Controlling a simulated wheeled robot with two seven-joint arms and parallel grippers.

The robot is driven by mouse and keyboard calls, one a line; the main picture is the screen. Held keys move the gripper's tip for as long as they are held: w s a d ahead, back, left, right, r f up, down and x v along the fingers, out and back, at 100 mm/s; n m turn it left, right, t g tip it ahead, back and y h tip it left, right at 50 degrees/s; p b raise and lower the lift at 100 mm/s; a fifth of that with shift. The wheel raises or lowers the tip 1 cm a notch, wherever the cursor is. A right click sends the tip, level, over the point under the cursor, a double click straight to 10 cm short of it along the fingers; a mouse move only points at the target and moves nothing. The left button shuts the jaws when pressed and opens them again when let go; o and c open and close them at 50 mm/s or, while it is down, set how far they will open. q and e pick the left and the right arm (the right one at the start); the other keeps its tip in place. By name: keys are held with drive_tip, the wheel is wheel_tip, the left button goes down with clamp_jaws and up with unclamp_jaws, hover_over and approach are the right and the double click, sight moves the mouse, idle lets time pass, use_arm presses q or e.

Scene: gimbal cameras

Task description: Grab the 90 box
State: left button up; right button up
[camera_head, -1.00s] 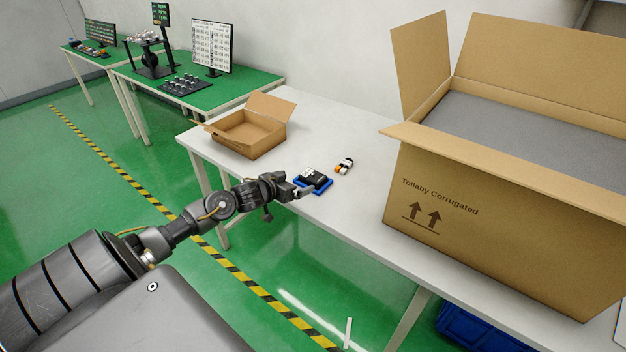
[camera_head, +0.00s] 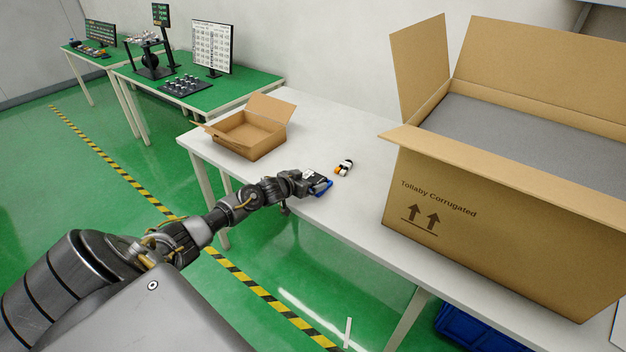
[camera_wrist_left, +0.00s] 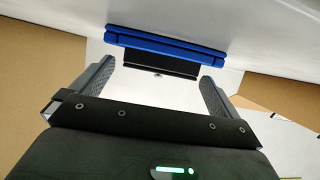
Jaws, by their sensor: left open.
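My left gripper (camera_head: 312,177) reaches over the white table from the left, at a small blue tray (camera_head: 327,187) that it partly covers. In the left wrist view the blue tray (camera_wrist_left: 165,43) lies just beyond the open fingertips (camera_wrist_left: 155,80). A black block (camera_wrist_left: 160,66) sits at the tray's near side, in line with the gap between the fingers; I cannot tell whether they touch it. No label reading 90 is legible on any box. An open small carton (camera_head: 250,135) stands at the table's far left. My right gripper is not in view.
A small white and orange object (camera_head: 344,167) lies just right of the tray. A large open carton (camera_head: 480,225) fills the right of the white table (camera_head: 335,125). A blue crate (camera_head: 470,328) is below the table. Green-topped tables (camera_head: 250,83) stand behind.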

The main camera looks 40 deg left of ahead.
use_arm(q)
drive_tip(key=shift+x, duration=1.05)
drive_tip(key=shift+c, duration=0.4)
drive_tip(key=c, duration=1)
drive_tip(key=shift+r, duration=0.15)
